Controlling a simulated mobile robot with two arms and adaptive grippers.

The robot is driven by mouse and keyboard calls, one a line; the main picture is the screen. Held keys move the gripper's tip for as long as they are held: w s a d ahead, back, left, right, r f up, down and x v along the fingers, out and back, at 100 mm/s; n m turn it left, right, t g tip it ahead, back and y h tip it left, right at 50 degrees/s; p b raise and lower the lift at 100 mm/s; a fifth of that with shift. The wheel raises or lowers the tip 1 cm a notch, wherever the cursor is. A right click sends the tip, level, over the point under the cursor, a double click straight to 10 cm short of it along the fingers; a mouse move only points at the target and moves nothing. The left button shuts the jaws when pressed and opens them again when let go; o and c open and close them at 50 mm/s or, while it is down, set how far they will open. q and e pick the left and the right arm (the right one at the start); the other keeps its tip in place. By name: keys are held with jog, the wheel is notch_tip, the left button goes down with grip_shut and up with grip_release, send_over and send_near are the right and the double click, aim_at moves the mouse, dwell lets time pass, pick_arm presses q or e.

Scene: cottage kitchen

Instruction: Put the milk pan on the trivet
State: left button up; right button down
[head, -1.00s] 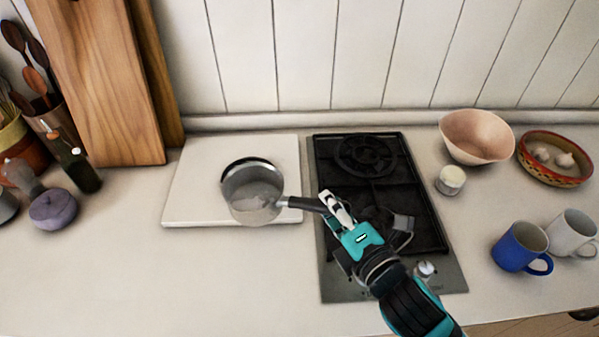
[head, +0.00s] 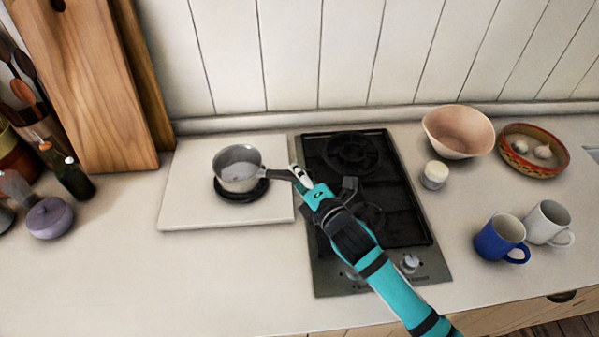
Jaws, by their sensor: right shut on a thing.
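The milk pan (head: 238,175) is a small grey metal saucepan with a dark handle, at the left of the hob. My right gripper (head: 296,176) is shut on the end of its handle, from the right. The trivet (head: 241,195) is a dark round piece on the white board. The pan covers its back part, and its front rim shows just below the pan. The pan looks upright and over the trivet; I cannot tell whether it touches it. My left gripper is not in view.
The white board (head: 185,205) lies left of the black gas hob (head: 405,215). A pink bowl (head: 458,135), a small white jar (head: 434,175), a garlic bowl (head: 533,155) and two mugs (head: 500,238) stand right. Bottles and utensils are at far left. The front counter is clear.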

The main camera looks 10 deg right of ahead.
jog(key=shift+w, duration=0.1)
jog(key=shift+f, duration=0.1)
jog(key=c, duration=1.2)
grip_release()
jog(key=shift+r, duration=0.2)
jog(key=b+v, duration=0.2)
jog(key=v, duration=1)
jog(key=shift+f, duration=0.1)
